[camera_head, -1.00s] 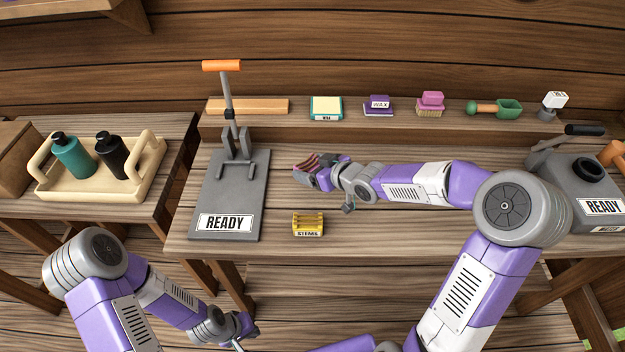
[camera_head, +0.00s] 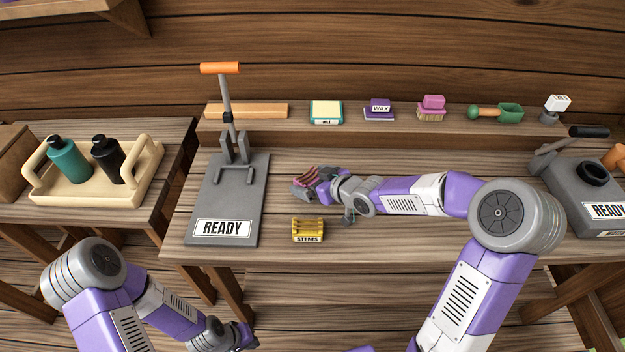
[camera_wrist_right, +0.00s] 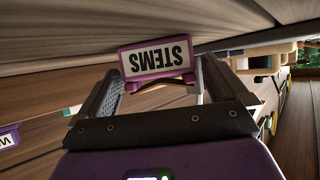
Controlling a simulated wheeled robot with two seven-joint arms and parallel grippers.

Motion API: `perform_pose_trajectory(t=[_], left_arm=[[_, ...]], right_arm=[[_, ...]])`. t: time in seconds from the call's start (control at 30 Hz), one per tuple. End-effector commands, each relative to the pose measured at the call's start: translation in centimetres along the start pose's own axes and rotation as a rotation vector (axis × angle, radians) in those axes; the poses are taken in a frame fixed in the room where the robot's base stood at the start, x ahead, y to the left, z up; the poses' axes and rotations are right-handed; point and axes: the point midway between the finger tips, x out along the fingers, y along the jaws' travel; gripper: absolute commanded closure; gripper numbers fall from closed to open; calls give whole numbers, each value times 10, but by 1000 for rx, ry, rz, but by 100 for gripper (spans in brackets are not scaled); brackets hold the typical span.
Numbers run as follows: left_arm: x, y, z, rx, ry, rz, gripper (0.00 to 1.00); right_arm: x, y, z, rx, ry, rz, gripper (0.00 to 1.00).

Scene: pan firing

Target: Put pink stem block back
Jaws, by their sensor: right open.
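The pink stem block (camera_head: 312,178), striped with dark slots, is at the tip of my right gripper (camera_head: 312,187), over the work table behind the yellow stem block. In the right wrist view its STEMS label (camera_wrist_right: 157,60) shows upside down, between the ends of my two right fingers. My right gripper is open around it; I cannot tell whether a finger touches it or whether it rests on the table. The yellow STEMS block (camera_head: 307,231) stands near the table's front edge. My left gripper (camera_head: 246,341) is low at the bottom edge, its jaws unclear.
A grey press (camera_head: 228,200) marked READY stands left of my right gripper. A second grey device (camera_head: 590,190) stands at the right. A bottle tray (camera_head: 98,190) is at the left.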

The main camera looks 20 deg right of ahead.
Motion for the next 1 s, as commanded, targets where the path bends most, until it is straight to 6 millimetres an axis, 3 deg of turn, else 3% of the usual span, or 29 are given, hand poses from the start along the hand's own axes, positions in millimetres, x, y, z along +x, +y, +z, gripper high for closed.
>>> perform_pose_trajectory(t=[0.17, 0.5, 0.7, 1.0], left_arm=[[-8, 3, 0, 0, 0, 0, 100], [-48, 18, 2, 0, 0, 0, 100], [-66, 25, 3, 0, 0, 0, 100], [-72, 27, 3, 0, 0, 0, 100]], right_arm=[[-10, 1, -5, 1, -1, 2, 0], [-77, 1, -7, 1, -2, 4, 0], [-107, 1, -6, -1, -1, 4, 0], [-122, 0, -3, 0, 0, 0, 0]])
